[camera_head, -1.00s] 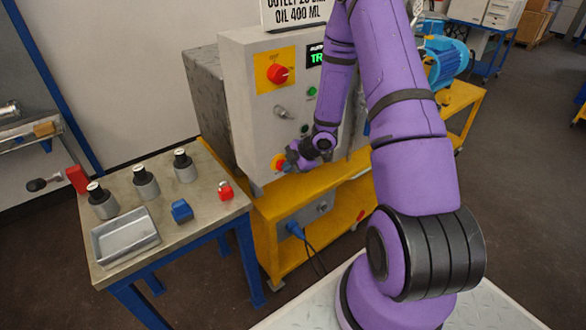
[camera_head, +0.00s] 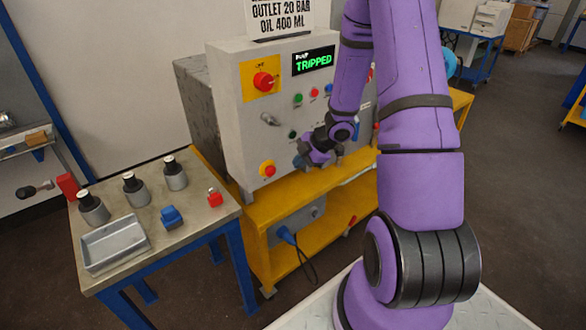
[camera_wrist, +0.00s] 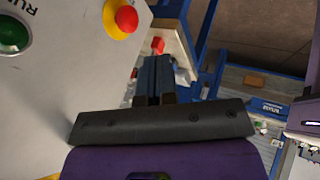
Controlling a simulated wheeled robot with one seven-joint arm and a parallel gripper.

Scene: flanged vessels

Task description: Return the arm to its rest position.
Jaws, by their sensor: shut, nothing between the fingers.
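My arm is purple with black joints. My gripper (camera_head: 303,162) is in front of the grey control cabinet (camera_head: 228,130), low on its face, to the right of the red emergency-stop button on its yellow base (camera_head: 267,170). In the wrist view my gripper (camera_wrist: 155,62) is shut with its dark fingers together and nothing between them. The red button (camera_wrist: 126,18) shows above and left of the fingers there, apart from them. The cabinet's display (camera_head: 314,61) reads "TRIPPED" in green.
A side table (camera_head: 186,228) at left holds several grey vessels, an empty grey tray (camera_head: 114,243), a blue block (camera_head: 171,216) and a red piece (camera_head: 214,198). The yellow cart (camera_head: 262,212) stands under the cabinet. Open floor lies at right.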

